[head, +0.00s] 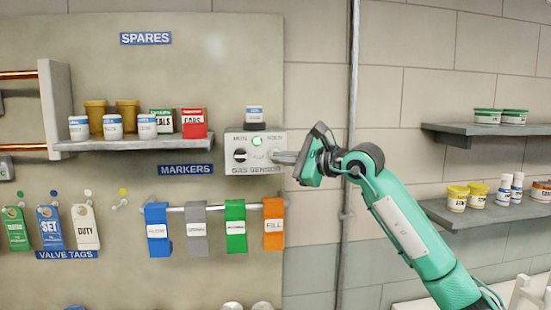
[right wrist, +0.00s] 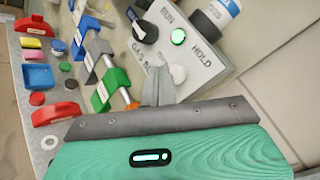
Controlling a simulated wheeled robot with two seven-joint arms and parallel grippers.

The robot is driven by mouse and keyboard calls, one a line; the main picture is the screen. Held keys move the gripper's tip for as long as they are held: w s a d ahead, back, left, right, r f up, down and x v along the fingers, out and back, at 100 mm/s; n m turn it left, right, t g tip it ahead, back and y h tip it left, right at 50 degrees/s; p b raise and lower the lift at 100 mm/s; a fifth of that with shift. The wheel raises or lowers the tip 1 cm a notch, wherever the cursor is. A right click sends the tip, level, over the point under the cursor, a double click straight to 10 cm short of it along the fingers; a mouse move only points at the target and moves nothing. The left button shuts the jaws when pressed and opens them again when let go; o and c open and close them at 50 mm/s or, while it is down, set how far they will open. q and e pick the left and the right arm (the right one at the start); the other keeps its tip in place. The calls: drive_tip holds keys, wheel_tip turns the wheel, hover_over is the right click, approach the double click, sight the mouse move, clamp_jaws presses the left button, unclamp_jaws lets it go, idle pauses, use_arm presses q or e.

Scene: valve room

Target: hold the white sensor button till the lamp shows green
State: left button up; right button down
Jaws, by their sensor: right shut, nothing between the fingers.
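The grey gas sensor box (head: 232,166) is on the wall panel, labelled RUN and HOLD; it also shows in the right wrist view (right wrist: 215,62). Its lamp (head: 257,141) is lit green, and green in the right wrist view (right wrist: 178,36) too. A black knob (head: 240,155) sits left of the lamp. The white button (right wrist: 178,74) is below HOLD; in the head view my gripper's fingertips cover that area. My right gripper (head: 284,157) is shut and empty, its fingertips (right wrist: 158,82) at the button. I cannot tell whether they touch it. My left gripper is out of view.
A small white jar with a blue label (head: 254,115) stands on top of the box. A shelf (head: 130,145) with jars is to the left. Several coloured markers hang on a rail (head: 215,207) below. A vertical pipe (head: 352,90) runs behind my right arm.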

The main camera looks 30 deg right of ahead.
drive_tip(key=s, duration=0.1)
drive_tip(key=s+a+b, duration=0.1)
drive_tip(key=s, duration=0.1)
drive_tip(key=s+b, duration=0.1)
drive_tip(key=shift+s+a, duration=0.3)
drive_tip(key=shift+s, duration=0.1)
idle(0.5)
